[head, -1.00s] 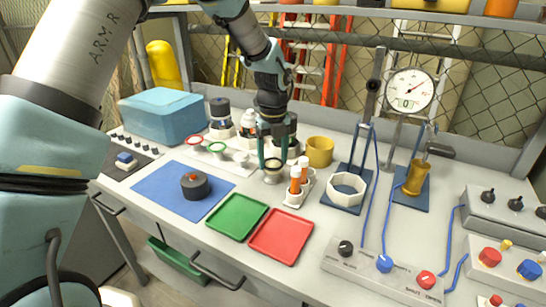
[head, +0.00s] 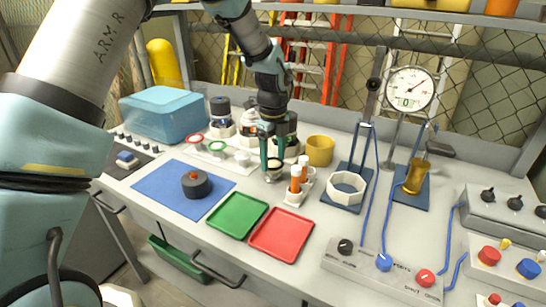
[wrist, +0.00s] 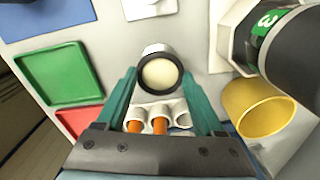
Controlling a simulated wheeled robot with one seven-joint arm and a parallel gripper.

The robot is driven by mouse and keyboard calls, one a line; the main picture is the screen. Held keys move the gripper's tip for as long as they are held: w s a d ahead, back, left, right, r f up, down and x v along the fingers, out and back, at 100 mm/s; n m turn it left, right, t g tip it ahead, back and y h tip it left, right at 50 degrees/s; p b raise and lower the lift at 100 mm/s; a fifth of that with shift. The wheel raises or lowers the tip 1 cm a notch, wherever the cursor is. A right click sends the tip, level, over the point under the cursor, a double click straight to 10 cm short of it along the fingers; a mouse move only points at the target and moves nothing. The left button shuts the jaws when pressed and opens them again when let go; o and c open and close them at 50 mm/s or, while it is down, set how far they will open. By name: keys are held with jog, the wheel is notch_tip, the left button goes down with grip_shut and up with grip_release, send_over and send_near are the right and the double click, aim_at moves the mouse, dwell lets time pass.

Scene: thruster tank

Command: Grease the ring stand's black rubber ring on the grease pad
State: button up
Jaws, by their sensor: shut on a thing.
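My gripper (head: 274,160) is shut on the black rubber ring (wrist: 158,48), which sits between its teal fingertips (wrist: 159,76). In the wrist view the ring's dark band lies around the edge of the cream round top of the grease pad (wrist: 161,75). In the head view the ring is at the top of the pad's small grey body (head: 274,177); whether they touch I cannot tell. The ring stand (head: 217,153) is a white plate to the left, with a red ring (head: 195,139), a green ring (head: 217,146) and a white post (head: 242,158).
A white holder with orange-banded tubes (head: 296,185) stands close in front to the right. A yellow cup (head: 320,150) is behind right, and dark-capped bottles are behind. Green (head: 238,215) and red (head: 281,235) trays lie in front. A dark puck (head: 196,184) rests on the blue mat (head: 160,195).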

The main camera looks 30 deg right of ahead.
jog(key=m+p, duration=0.3)
jog(key=m, duration=0.2)
jog(key=shift+a+m+p, duration=0.1)
jog(key=shift+m+p, duration=1.2)
jog(key=shift+m, duration=0.6)
jog(key=shift+f, duration=0.1)
jog(key=shift+m, duration=0.3)
jog(key=n, duration=0.4)
jog(key=shift+f+n+b, duration=0.15)
jog(key=shift+n+b, duration=0.15)
jog(key=shift+n, duration=0.1)
jog(key=n, duration=0.4)
jog(key=shift+n+b, duration=0.3)
